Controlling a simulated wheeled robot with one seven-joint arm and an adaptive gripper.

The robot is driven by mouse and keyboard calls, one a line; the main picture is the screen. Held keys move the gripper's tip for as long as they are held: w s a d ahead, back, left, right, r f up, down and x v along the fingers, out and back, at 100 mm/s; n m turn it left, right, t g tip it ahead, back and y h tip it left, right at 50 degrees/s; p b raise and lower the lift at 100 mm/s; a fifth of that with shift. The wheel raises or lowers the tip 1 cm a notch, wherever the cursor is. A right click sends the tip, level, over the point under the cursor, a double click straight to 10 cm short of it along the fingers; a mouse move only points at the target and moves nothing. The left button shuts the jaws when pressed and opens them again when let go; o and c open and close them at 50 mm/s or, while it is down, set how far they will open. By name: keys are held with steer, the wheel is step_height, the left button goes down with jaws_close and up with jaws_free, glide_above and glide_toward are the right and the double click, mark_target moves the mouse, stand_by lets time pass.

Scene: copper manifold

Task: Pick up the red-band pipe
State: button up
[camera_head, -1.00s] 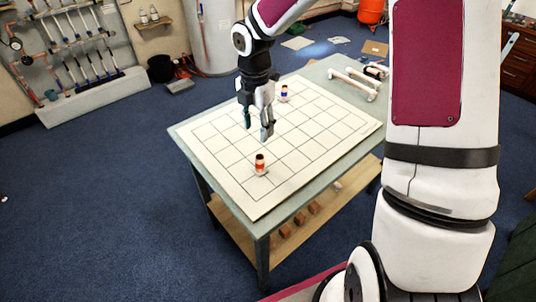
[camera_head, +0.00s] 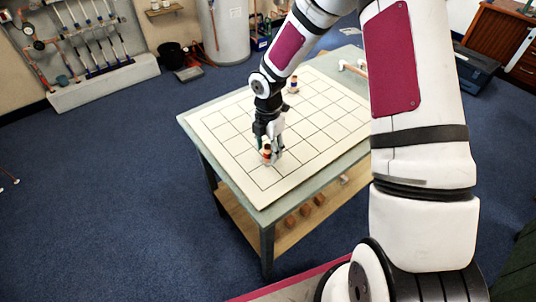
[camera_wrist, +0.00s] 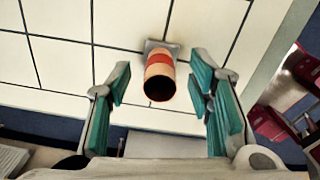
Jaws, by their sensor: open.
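The red-band pipe (camera_wrist: 159,70) is a short copper-coloured tube with a red band and a dark open end. It stands on a small grey base on the white gridded board (camera_wrist: 60,62). In the wrist view it lies between the two teal-padded fingers of my gripper (camera_wrist: 163,95), with a gap on each side. In the head view my gripper (camera_head: 270,150) is down around the red-band pipe (camera_head: 267,155), partly hiding it. My gripper is open and holds nothing.
A blue-band pipe (camera_head: 294,85) stands farther back on the board. White pipe pieces (camera_head: 352,69) lie at the table's far right. Several brown blocks (camera_head: 305,209) sit on the lower shelf. Most of the board is clear.

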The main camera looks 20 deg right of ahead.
steer(key=shift+f, duration=0.45)
jaws_close()
steer(key=shift+r, duration=0.1)
